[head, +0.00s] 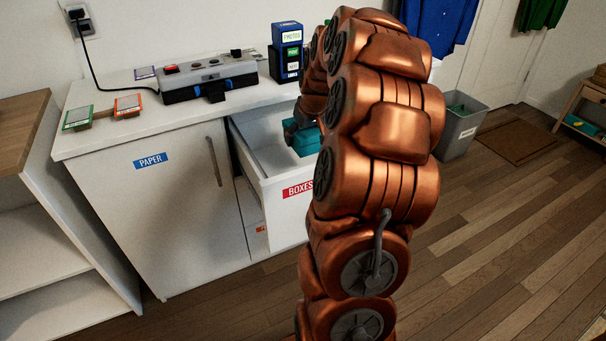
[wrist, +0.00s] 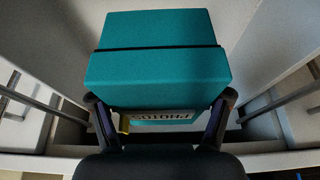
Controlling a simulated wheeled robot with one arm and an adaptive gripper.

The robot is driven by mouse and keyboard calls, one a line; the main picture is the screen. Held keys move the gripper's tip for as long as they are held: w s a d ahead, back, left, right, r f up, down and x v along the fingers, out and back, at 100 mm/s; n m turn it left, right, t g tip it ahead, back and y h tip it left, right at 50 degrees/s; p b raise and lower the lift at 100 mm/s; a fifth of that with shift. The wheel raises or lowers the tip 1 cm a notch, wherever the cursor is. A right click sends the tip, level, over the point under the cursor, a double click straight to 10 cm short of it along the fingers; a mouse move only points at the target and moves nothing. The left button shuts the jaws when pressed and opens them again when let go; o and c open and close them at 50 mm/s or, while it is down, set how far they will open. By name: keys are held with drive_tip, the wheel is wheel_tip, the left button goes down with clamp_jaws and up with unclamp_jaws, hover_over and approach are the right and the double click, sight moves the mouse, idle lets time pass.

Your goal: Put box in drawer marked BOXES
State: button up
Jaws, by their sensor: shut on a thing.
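A teal box (head: 308,142) is at the opening of the pulled-out drawer (head: 283,208), whose front has a red BOXES label (head: 298,189). In the wrist view the teal box (wrist: 160,62) has a dark band and an upside-down PHOTOS label. My gripper (wrist: 161,101) is shut on the box, with one finger on each side. The box is between the drawer's side walls. I cannot tell whether it touches the drawer floor. My arm hides the right part of the drawer in the head view.
A white counter has a PAPER door (head: 152,160) left of the drawer. On top are a grey device (head: 208,77), stacked dark blue boxes (head: 288,52) and small cards (head: 127,105). A grey bin (head: 460,125) stands right. The wooden floor at the right front is clear.

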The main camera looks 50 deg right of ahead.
sight(313, 137)
wheel_tip(313, 137, down, 10)
drive_tip(key=shift+r+b, duration=0.1)
drive_tip(key=shift+b, duration=0.8)
drive_tip(key=o, duration=1.1)
drive_tip(key=shift+f, duration=0.2)
drive_tip(key=shift+o, duration=0.2)
drive_tip(key=p+v, duration=0.2)
drive_tip(key=v, duration=1)
drive_tip(key=shift+a+r, duration=0.1)
drive_tip(key=shift+r, duration=0.05)
